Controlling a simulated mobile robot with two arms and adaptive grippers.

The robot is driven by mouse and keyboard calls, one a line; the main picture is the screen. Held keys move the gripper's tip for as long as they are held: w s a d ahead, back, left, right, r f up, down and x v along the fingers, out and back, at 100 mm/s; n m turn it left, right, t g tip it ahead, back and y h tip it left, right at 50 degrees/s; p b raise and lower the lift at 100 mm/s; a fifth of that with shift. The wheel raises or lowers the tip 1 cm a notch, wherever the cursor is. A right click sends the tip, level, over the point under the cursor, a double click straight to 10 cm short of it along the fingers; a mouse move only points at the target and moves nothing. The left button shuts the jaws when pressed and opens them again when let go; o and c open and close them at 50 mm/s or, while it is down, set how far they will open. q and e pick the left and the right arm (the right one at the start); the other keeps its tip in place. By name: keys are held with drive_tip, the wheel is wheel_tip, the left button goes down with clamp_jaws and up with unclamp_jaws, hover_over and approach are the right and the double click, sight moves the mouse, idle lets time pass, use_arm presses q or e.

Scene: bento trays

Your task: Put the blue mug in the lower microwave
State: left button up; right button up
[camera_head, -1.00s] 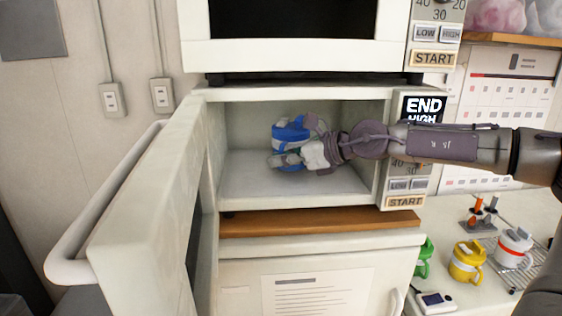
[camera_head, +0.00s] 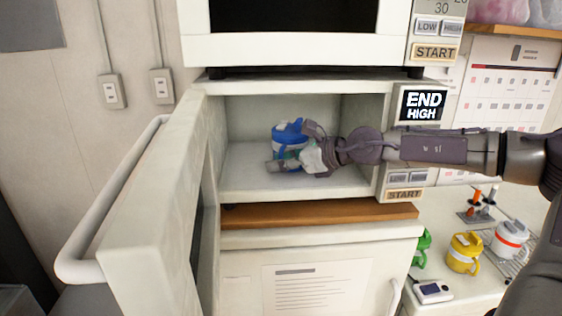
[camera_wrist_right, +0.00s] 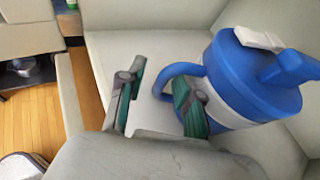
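The blue mug (camera_head: 289,139), with a blue lid and a white band, is inside the lower microwave (camera_head: 275,193) and looks upright on its floor. The microwave door (camera_head: 150,200) stands wide open to the left. My right gripper (camera_head: 288,162) reaches in from the right, in front of the mug. In the right wrist view the fingers (camera_wrist_right: 160,97) are spread apart. One finger overlaps the blue mug (camera_wrist_right: 250,80) beside its handle; the other is clear of it. Part of the mug is hidden behind the gripper. My left gripper is not in view.
An upper microwave (camera_head: 300,48) sits right above. The control panel (camera_head: 422,105) beside the opening reads END HIGH. A yellow mug (camera_head: 463,252), a white mug (camera_head: 509,239) and a green mug (camera_head: 421,247) stand on the counter at the right. Free floor remains left of the mug.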

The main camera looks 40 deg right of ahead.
drive_tip(key=shift+r, duration=0.1)
drive_tip(key=shift+r+p, duration=0.2)
drive_tip(key=shift+p, duration=0.2)
drive_tip(key=shift+s+d, duration=0.15)
drive_tip(key=shift+v, duration=1.3)
drive_tip(key=shift+b+v, duration=1.05)
drive_tip(key=shift+v, duration=0.55)
drive_tip(key=shift+b+v, duration=1.65)
drive_tip(key=shift+v, duration=1.25)
drive_tip(key=shift+s+f, duration=0.1)
